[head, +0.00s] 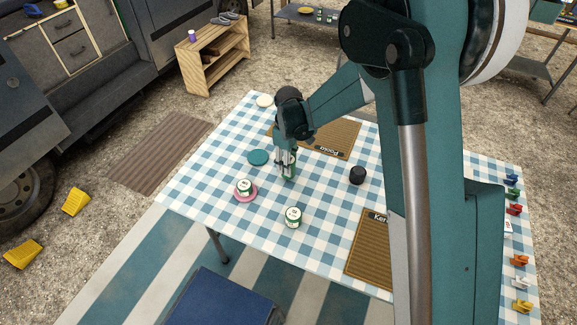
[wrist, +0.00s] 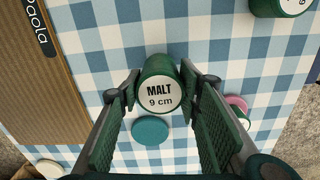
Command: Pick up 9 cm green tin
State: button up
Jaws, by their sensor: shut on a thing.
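The green tin (wrist: 160,84) with a white lid reading "MALT 9 cm" is between the fingertips of my gripper (wrist: 158,92) in the wrist view. My gripper is shut on it, with one finger on each side. In the head view my gripper (head: 287,163) points down over the checked table, and the tin (head: 291,171) is mostly hidden by the fingers. I cannot tell whether the tin touches the table. Another green tin with a white lid (head: 293,217) stands nearer the front edge. A further tin (head: 244,187) stands on a pink saucer (head: 238,198).
A teal disc (head: 258,157) lies left of my gripper. A black round object (head: 357,175) stands to the right. Brown mats lie behind, named "Paola" (head: 340,137), and at front right (head: 368,250). A cream disc (head: 264,101) is at the far corner. Coloured clips line the right edge.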

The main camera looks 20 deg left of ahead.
notch_tip(320, 180, up, 8)
jog(key=shift+r+p, duration=0.1)
jog(key=shift+p, duration=0.5)
dwell(0.4)
